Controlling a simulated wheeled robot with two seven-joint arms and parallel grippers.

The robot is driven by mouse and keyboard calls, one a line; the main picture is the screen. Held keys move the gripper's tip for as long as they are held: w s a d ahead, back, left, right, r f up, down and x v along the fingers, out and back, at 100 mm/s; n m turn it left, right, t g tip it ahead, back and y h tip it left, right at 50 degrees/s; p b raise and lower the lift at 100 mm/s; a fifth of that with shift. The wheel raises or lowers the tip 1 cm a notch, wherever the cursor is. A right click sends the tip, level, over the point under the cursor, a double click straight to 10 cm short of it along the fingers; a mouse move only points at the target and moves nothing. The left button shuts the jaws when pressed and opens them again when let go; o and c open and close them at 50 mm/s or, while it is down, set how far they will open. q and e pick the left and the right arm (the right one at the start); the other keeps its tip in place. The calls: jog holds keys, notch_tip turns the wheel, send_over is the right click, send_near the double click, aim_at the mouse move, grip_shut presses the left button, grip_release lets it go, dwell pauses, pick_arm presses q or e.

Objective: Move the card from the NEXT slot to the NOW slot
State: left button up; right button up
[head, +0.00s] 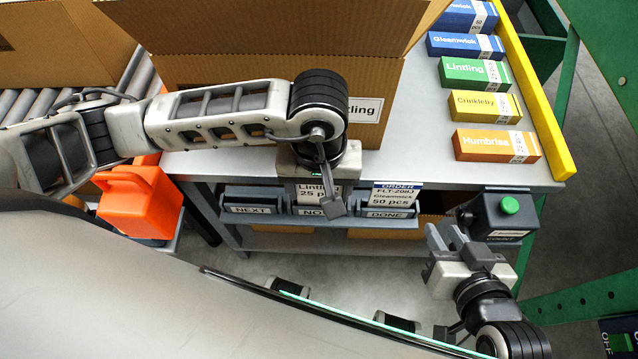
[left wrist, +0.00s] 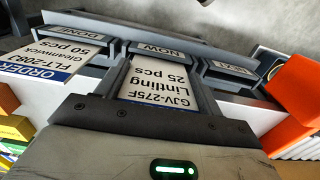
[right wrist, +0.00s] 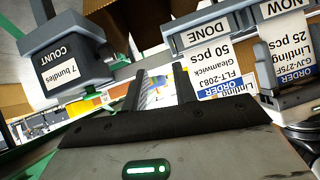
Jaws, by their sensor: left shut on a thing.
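The white card reading GJV-275F Lintling 25 pcs (left wrist: 158,80) stands at the NOW slot (left wrist: 158,50), its lower end at the slot's label; it also shows in the head view (head: 318,193). My left gripper (head: 328,190) is shut on this card from above. Whether the card touches the slot's bottom is hidden. The NEXT slot (head: 251,208) at the left shows no card. The DONE slot (head: 387,213) holds a card reading FLT-208J Gleamwick 50 pcs (head: 398,195). My right gripper (head: 446,245) is open and empty, right of the DONE slot.
A count box with a green button (head: 509,206) stands near my right gripper. An orange bin (head: 140,202) is left of the slots. A large cardboard box (head: 270,70) stands on the table behind my left arm. Several coloured cartons (head: 495,145) line the table's right side by a yellow rail.

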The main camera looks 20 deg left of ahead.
pick_arm(q)
jog(key=shift+f+b, duration=0.7)
pick_arm(e)
jog(key=f, duration=0.3)
jog(key=shift+w+a+g, duration=0.2)
jog(key=shift+a+g, duration=0.1)
jog(key=shift+w+r, duration=0.15)
pick_arm(q)
jog(key=o, duration=1)
notch_tip(320, 180, up, 11)
jog(key=shift+f+p, duration=0.1)
jog(key=shift+p, duration=0.65)
jog(key=shift+r, duration=0.6)
pick_arm(e)
jog(key=r, duration=0.2)
jog(key=shift+s+d+r+t, duration=0.3)
jog(key=shift+s+r+t, duration=0.05)
jog(key=shift+t, duration=0.05)
